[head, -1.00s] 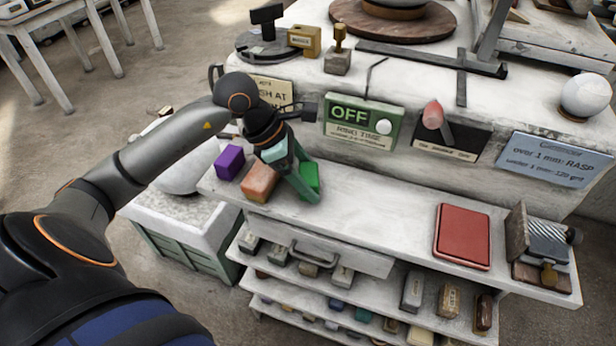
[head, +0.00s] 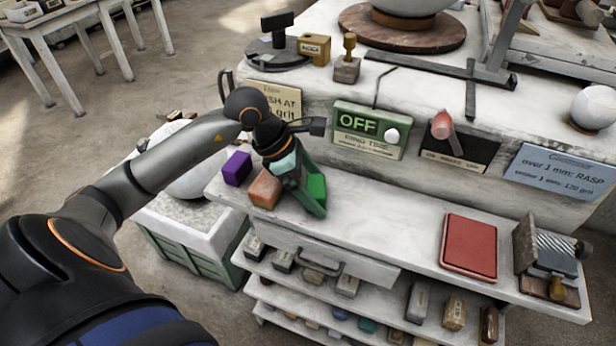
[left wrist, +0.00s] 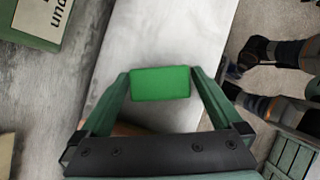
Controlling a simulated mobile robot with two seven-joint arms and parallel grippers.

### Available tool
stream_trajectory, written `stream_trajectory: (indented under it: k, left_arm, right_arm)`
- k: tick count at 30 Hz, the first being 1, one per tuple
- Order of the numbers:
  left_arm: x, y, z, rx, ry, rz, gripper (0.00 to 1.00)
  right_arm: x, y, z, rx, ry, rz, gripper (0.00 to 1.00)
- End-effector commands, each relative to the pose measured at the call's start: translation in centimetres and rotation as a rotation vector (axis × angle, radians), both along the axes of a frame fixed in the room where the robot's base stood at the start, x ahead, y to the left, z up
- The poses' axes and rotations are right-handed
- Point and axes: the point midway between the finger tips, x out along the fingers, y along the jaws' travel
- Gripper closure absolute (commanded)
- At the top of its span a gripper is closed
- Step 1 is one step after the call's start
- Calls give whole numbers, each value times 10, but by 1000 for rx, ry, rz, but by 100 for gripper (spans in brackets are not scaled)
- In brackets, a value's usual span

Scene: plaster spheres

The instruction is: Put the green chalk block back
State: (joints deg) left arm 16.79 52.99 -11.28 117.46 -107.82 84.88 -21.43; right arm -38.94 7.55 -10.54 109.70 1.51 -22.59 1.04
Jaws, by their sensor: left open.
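The green chalk block (head: 317,187) sits on the grey-white shelf ledge (head: 375,228), at the right end of a short row of blocks. My left gripper (head: 306,192) reaches down over it and partly hides it in the head view. In the left wrist view the green block (left wrist: 160,84) lies between the fingertips of my open left gripper (left wrist: 160,76). I cannot tell whether a finger touches it. An orange block (head: 265,189) and a purple block (head: 237,168) stand to its left. My right gripper is not in view.
A red flat box (head: 469,246) and a wooden holder (head: 546,262) lie on the ledge's right part, with bare ledge between the green block and the red box. An OFF sign (head: 367,128) stands behind. Lower shelves hold several small blocks.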

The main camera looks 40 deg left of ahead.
Motion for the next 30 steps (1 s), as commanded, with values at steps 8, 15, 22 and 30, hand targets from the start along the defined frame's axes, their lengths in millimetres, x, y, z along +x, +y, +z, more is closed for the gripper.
stream_trajectory:
  k: [8,15,22,30]
  left_arm:
    - [-12,19,38,6,-3,2,0]
    - [-27,38,82,4,-3,2,0]
    - [-34,48,103,1,0,1,0]
    - [-35,48,106,0,0,0,0]
  right_arm:
    - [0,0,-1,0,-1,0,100]
    - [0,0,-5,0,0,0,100]
    - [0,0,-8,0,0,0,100]
    - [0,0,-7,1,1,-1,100]
